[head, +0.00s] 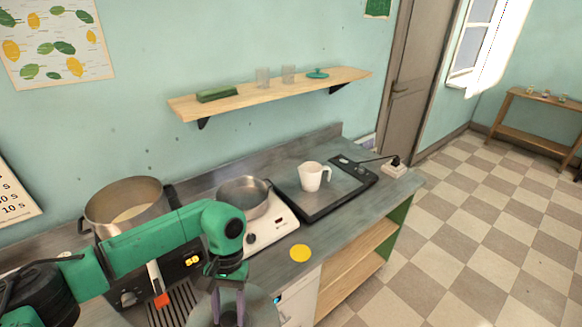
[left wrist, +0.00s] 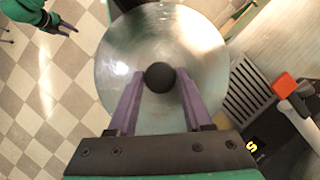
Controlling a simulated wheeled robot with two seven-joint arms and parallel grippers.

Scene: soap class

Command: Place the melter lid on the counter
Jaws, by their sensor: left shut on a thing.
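The melter lid (left wrist: 205,62) is a round, shiny metal disc with a black knob (left wrist: 160,75). My left gripper (left wrist: 160,88) is shut on this knob, with a purple finger on each side. In the head view the lid (head: 262,308) hangs under my left gripper (head: 228,312) at the bottom edge, partly cut off, in front of the counter. The grey counter (head: 345,222) runs along the wall. My right gripper (left wrist: 62,24) shows small at the top left of the left wrist view, above the floor, its fingers apart and empty.
A large metal pot (head: 127,205) stands behind my left arm. A saucepan (head: 243,196) sits on a white hot plate (head: 268,235). A white jug (head: 312,177) stands on a black scale (head: 345,187). A yellow disc (head: 300,253) lies near the counter's front edge, with bare counter to its right.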

